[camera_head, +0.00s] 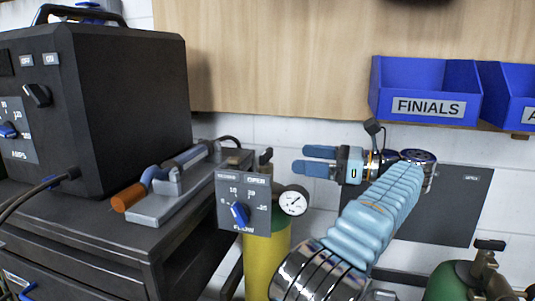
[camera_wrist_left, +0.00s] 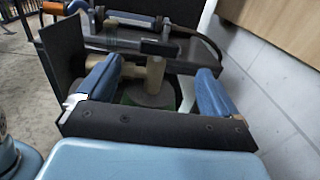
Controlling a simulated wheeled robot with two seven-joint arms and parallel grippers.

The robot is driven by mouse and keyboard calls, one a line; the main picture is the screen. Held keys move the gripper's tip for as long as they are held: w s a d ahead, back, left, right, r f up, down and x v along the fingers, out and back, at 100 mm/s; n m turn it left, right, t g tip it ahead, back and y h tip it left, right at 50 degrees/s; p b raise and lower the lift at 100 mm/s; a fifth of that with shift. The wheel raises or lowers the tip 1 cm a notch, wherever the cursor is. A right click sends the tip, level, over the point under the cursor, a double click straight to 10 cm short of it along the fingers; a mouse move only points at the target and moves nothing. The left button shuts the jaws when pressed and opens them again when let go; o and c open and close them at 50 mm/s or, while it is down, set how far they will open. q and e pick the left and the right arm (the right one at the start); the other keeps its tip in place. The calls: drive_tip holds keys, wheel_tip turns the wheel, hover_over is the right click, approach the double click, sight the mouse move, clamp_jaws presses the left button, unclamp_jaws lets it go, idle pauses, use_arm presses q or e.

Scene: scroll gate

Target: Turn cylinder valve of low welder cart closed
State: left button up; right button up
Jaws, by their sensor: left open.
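The cylinder (camera_head: 268,262) of the low welder cart (camera_head: 110,235) stands at the cart's right side, yellow with a green shoulder. Its dark valve handle (camera_head: 265,156) shows above the flow panel (camera_head: 243,203), which hides much of the valve. My left gripper (camera_head: 300,160) is open and empty, to the right of the valve handle, its blue fingers pointing left towards it. In the left wrist view, the tan valve body (camera_wrist_left: 155,76) appears between the two open fingers (camera_wrist_left: 160,70), above the cylinder top. I cannot tell exactly how far apart they are. My right gripper is not in view.
A black welder (camera_head: 125,110) and a torch on a grey block (camera_head: 165,195) sit on the cart. A round gauge (camera_head: 293,200) is beside the flow panel. Blue bins (camera_head: 425,95) hang above right. Another green cylinder (camera_head: 450,283) stands lower right.

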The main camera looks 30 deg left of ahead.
sight(269, 154)
use_arm(q)
drive_tip(key=a, duration=0.3)
drive_tip(key=s+a, duration=0.1)
drive_tip(key=a, duration=0.2)
drive_tip(key=s+a, duration=0.1)
drive_tip(key=a, duration=0.3)
drive_tip(key=c, duration=1)
drive_tip(key=m+t+b, duration=0.1)
drive_tip(key=b, duration=0.2)
drive_tip(key=shift+f+t, duration=0.4)
drive_tip(key=shift+o, duration=0.2)
drive_tip(key=shift+r+m+t+b, duration=0.25)
drive_tip(key=shift+m+t+b, duration=0.05)
drive_tip(key=shift+b, duration=0.2)
drive_tip(key=shift+r, duration=0.1)
drive_tip(key=o, duration=1)
drive_tip(key=shift+c, duration=0.2)
